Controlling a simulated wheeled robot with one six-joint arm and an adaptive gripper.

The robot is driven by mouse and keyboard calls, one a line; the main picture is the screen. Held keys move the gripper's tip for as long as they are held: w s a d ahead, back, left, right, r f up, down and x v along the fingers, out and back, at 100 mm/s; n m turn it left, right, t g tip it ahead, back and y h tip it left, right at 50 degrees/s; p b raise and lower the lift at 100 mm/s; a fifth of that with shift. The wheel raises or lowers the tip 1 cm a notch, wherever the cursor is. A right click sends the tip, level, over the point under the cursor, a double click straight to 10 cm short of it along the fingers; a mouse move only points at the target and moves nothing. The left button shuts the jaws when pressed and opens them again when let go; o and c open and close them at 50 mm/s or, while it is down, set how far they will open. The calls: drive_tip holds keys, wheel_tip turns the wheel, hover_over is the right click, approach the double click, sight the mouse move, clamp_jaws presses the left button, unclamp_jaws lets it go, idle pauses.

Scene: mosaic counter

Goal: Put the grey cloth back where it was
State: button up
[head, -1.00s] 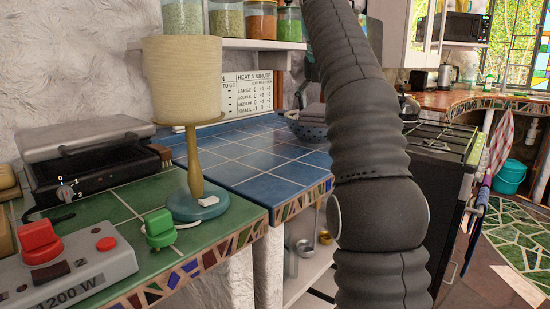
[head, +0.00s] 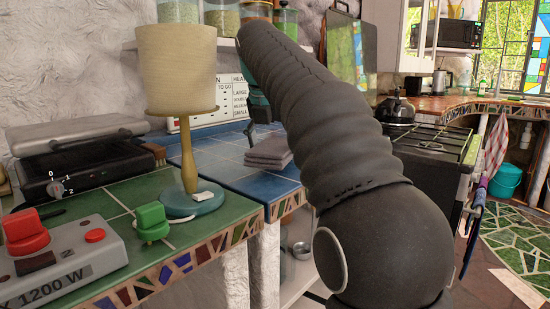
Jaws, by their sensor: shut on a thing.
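The grey cloth (head: 268,151), a folded stack, shows at the front right part of the blue-tiled counter (head: 225,165). My gripper (head: 258,128) is partly seen right above it, a dark and teal shape mostly hidden behind my arm. It is shut on the cloth, though the grip itself is hard to see. I cannot tell whether the cloth's underside touches the tiles or hangs just above them.
A lamp (head: 178,70) with a cream shade stands left of the cloth on the green-tiled counter (head: 110,205). A black grill (head: 85,165) and a grey switch box (head: 60,265) are further left. Jars (head: 222,17) line the shelf behind. A stove (head: 440,145) is right.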

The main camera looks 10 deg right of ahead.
drive_tip(key=shift+f, duration=1.05)
drive_tip(key=o, duration=0.9)
drive_tip(key=shift+f, duration=0.1)
drive_tip(key=shift+r, duration=0.45)
drive_tip(key=p+v, duration=0.3)
drive_tip(key=v, duration=0.6)
drive_tip(key=shift+r, duration=0.25)
drive_tip(key=shift+v, duration=0.95)
